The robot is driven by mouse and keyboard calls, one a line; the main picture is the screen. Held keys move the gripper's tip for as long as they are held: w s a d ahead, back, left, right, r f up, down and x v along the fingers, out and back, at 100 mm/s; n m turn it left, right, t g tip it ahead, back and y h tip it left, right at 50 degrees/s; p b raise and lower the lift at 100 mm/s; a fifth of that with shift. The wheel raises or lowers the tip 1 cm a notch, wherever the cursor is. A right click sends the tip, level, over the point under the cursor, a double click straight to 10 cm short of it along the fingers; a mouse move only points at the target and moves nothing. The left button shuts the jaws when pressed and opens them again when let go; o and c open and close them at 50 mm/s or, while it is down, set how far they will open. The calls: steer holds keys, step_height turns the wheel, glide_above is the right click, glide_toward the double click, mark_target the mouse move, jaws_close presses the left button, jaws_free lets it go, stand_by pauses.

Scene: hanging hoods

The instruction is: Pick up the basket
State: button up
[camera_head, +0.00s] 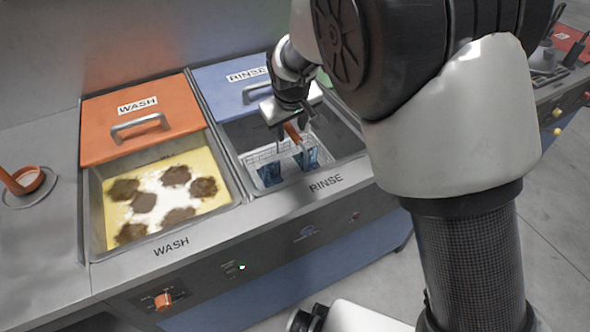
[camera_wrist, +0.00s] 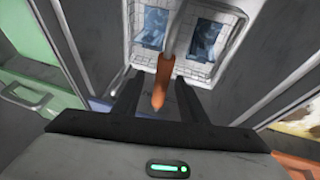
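The basket (camera_head: 287,166) is a pale wire basket in the sink marked RINSE, with two blue pieces (camera_head: 270,173) in it. Its orange handle grip (camera_head: 292,132) sticks up from it. The basket also shows at the top of the wrist view (camera_wrist: 193,66), with the handle (camera_wrist: 162,82) pointing toward the wrist. My gripper (camera_head: 292,134) is above the basket at the handle. In the wrist view its two dark fingers (camera_wrist: 158,90) stand apart, one on each side of the orange grip, with visible gaps. Contact with the handle does not show.
An orange lid (camera_head: 145,130) marked WASH stands left, behind a sink of yellow liquid with brown patches (camera_head: 175,176). A blue lid (camera_head: 228,88) marked RINSE is behind the basket. The sink walls (camera_head: 233,165) surround the basket closely. Bare counter (camera_head: 40,235) is at far left.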

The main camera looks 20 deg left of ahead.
steer(key=b+x, duration=0.1)
steer(key=x, duration=0.3)
steer(key=shift+s, duration=0.15)
steer(key=shift+w+a+f, duration=0.15)
steer(key=shift+w+f, duration=0.1)
steer(key=shift+f, duration=0.3)
jaws_close()
steer(key=shift+r, duration=0.2)
